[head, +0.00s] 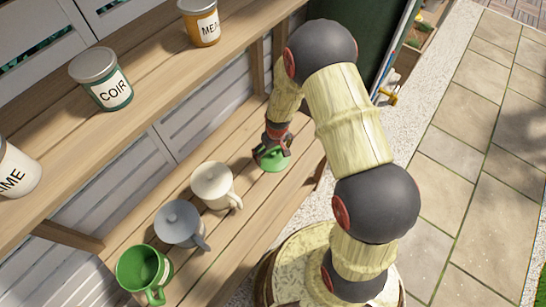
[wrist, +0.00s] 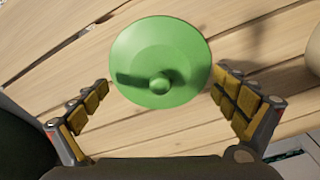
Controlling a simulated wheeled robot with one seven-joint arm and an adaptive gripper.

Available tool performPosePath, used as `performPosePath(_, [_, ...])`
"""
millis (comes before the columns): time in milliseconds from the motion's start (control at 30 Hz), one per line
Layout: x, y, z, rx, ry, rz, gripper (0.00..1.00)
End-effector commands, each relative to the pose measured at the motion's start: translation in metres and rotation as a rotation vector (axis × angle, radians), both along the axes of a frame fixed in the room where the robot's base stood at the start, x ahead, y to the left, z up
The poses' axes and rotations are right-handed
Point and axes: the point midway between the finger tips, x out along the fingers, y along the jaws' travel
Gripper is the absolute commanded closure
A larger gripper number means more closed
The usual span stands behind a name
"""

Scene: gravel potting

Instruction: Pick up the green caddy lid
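The green caddy lid (wrist: 150,45) lies flat on the wooden bench, its round knob upward. In the head view the lid (head: 274,164) shows partly under my gripper (head: 272,146), at the right part of the lower bench. In the wrist view my gripper (wrist: 165,103) is open, with one finger to each side of the lid's near half. The fingers do not touch the lid there. An open green caddy (head: 142,268) stands at the bench's near left end, without a lid.
Bare bench lies around the lid.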

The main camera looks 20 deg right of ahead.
Motion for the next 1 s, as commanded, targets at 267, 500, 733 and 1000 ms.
performPosePath(267, [-0.0003,-0.0001,0.0000,0.000,0.001,0.000,0.21])
performPosePath(500, [-0.0003,-0.0001,-0.0001,0.000,0.001,0.000,0.35])
performPosePath(733, [-0.0005,-0.0001,-0.0003,0.000,0.001,0.000,0.48])
performPosePath(1000, [-0.0012,-0.0002,-0.0013,0.000,0.002,0.000,0.63])
